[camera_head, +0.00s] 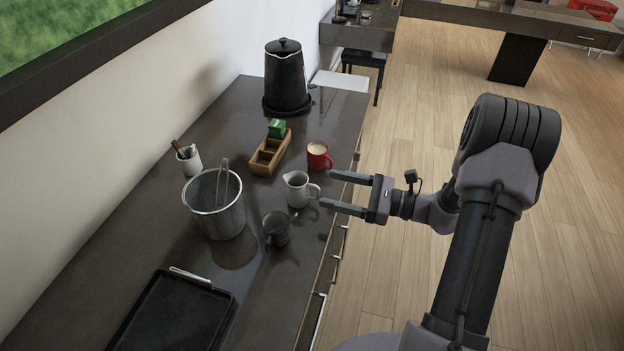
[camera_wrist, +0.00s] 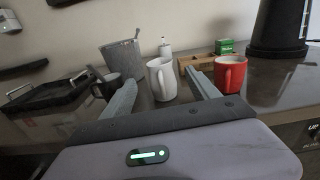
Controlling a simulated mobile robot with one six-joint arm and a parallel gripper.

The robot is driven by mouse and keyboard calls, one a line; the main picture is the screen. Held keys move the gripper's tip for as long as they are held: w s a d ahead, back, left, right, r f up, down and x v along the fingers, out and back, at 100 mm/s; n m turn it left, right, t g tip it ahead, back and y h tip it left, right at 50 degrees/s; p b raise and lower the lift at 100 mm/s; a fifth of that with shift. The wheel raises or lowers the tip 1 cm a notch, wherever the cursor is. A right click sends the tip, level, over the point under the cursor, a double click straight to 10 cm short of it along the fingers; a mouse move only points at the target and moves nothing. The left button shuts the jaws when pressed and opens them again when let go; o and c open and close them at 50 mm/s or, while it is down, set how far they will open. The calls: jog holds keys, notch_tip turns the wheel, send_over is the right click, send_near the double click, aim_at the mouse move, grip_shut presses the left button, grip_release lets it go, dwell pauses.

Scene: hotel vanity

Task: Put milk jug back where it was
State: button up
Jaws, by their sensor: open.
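The white milk jug (camera_head: 297,189) stands upright on the dark counter, its handle on the right, facing my gripper. It also shows in the wrist view (camera_wrist: 161,79), beyond the fingers and roughly between them. My gripper (camera_head: 336,191) is open and empty at the counter's front edge, just right of the jug. A gap shows between the fingertips and the jug's body; whether they reach around the handle is hard to tell. The fingers also show in the wrist view (camera_wrist: 158,92).
A red mug (camera_head: 318,156) stands behind the jug and a dark mug (camera_head: 276,229) in front. A metal bucket (camera_head: 213,203) is left; a wooden box (camera_head: 270,154) and black kettle (camera_head: 286,78) are farther back. A black tray (camera_head: 178,315) lies near. Bare counter shows between bucket and jug.

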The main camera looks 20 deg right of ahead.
jog(key=s+a+r+n+g+h, duration=0.5)
jog(key=s+a+r+n+g, duration=0.45)
jog(key=s+a+n, duration=0.2)
jog(key=s+r+n+t+h, duration=0.5)
jog(key=s+n+h, duration=0.3)
jog(key=s, duration=0.2)
jog(key=shift+d+r, duration=0.25)
jog(key=shift+r, duration=0.45)
